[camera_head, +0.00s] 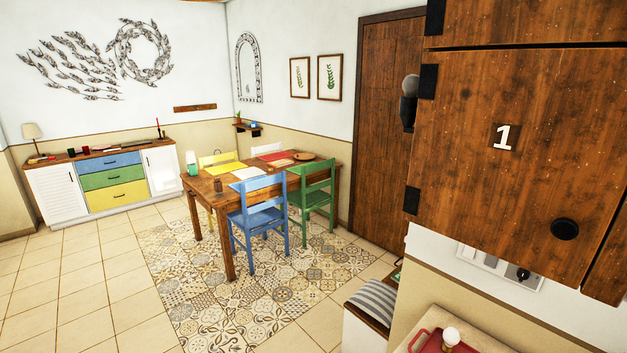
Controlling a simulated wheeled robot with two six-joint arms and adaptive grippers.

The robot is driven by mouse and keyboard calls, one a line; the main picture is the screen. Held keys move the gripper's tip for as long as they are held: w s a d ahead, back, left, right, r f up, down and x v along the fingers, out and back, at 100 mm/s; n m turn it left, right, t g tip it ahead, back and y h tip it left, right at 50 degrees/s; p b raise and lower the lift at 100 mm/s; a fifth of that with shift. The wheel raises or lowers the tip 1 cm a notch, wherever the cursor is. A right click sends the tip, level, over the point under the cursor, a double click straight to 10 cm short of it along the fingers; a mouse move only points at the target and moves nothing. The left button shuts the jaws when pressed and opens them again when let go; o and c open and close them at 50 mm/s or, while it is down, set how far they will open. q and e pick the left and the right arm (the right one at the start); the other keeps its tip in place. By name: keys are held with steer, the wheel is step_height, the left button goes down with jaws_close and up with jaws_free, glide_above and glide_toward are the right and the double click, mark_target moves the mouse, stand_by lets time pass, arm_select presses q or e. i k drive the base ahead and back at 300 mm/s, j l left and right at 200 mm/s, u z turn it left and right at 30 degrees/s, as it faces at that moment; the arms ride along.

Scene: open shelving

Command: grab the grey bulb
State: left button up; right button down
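A small pale, round-topped object (450,337) like a bulb stands at the bottom edge of the head view, on or in a red tray (427,342). It looks off-white here, and its lower part is hard to make out. A grey rounded knob-like shape (410,86) with a dark lower part shows at the edge of the wooden cabinet, in front of the brown door. I cannot tell whether it is a bulb or a fixture. Neither of my grippers is in view.
A wooden cabinet marked 1 (470,190) fills the upper right, above the tray. A striped cushioned bench (374,300) is left of the counter. A wooden table (203,183) with coloured chairs stands mid-room. The tiled floor (90,290) at left is clear.

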mark_target(410, 85)
steer(key=i+j+z, duration=0.15)
steer(key=z, duration=1.15)
steer(key=i+j+z, duration=0.1)
steer(key=j+z, duration=0.15)
steer(key=j, duration=0.25)
steer(key=j+z, duration=0.3)
steer(key=j, duration=0.25)
steer(key=j+z, duration=0.25)
steer(key=j, duration=0.25)
steer(key=j+z, duration=0.25)
steer(key=j, duration=0.3)
steer(key=k+j+z, duration=0.15)
steer(key=j+z, duration=0.15)
steer(key=j, duration=0.2)
steer(key=k+j+z, duration=0.25)
steer(key=j, duration=0.2)
steer(key=i+j, duration=0.05)
